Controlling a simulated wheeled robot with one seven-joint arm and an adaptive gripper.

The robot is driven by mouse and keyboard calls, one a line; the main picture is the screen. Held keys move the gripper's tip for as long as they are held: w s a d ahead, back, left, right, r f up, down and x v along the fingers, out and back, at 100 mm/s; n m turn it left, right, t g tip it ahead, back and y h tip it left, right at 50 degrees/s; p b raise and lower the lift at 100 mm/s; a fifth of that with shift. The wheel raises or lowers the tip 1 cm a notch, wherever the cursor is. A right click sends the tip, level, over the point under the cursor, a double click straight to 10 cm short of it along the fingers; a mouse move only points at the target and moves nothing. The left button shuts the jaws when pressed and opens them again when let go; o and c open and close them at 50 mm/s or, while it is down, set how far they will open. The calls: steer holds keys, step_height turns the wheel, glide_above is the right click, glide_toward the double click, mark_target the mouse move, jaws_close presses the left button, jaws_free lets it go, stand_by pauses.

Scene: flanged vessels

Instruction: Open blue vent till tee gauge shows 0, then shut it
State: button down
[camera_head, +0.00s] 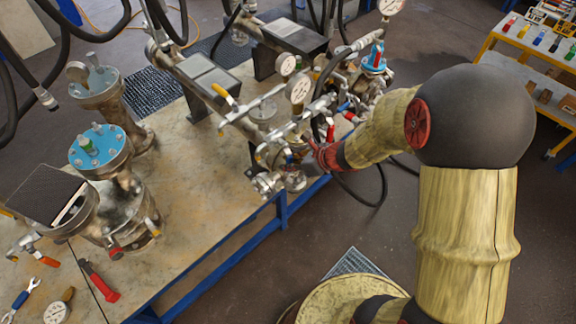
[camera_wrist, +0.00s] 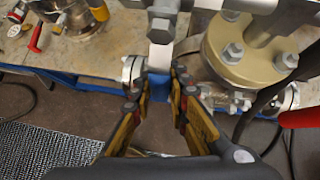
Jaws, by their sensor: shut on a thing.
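My gripper (camera_wrist: 159,88) is shut on the blue vent handle (camera_wrist: 158,82), which sits between its two fingertips below a grey metal stem in the wrist view. In the head view my gripper (camera_head: 318,152) is at the pipework on the table's right edge, and the handle is hidden there. Several dial gauges stand on this pipework, among them one with a white face (camera_head: 298,88) and another above it (camera_head: 288,65). A third gauge (camera_head: 390,8) is at the top. I cannot tell which is the tee gauge, and no needle can be read.
A flanged vessel with a blue lid (camera_head: 100,148) stands at the left. A red-handled tool (camera_head: 98,282) lies on the table (camera_head: 190,225). A beige bolted flange (camera_wrist: 240,62) is close to the right of my gripper. Black hoses hang nearby.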

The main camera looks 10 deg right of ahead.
stand_by(0.3)
steer(key=c, duration=1.7)
jaws_free()
steer(key=shift+d, duration=0.1)
steer(key=v, duration=1.2)
steer(key=shift+f, duration=0.1)
